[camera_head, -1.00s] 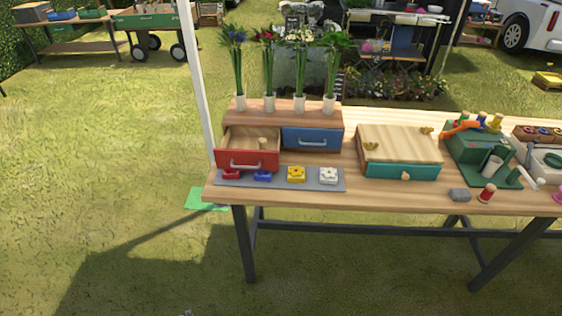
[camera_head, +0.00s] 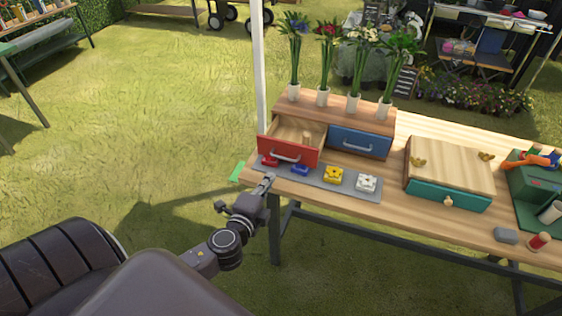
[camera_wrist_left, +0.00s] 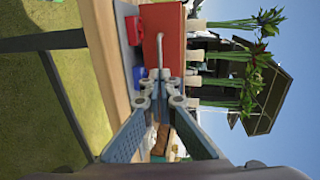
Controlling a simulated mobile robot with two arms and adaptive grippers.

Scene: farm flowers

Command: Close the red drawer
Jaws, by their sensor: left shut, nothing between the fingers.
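The red drawer (camera_head: 300,156) stands pulled out of the wooden cabinet (camera_head: 340,112) at the table's left end. Its open top shows a light wood inside with a small wooden peg (camera_head: 307,136). My left gripper (camera_head: 268,182) is shut and empty, just in front of the drawer and lower, by the table's front edge. In the left wrist view the red drawer front (camera_wrist_left: 165,25) and its grey handle lie beyond my closed fingertips (camera_wrist_left: 161,78). I cannot tell whether the tips touch the handle. My right gripper is out of view.
A grey mat (camera_head: 312,181) with red, blue, yellow and white flower-shaped pieces lies below the drawer. A closed blue drawer (camera_head: 360,142) is beside it. Flower vases stand on the cabinet. A teal-fronted wooden box (camera_head: 448,192) is farther right. Grass left of the table is open.

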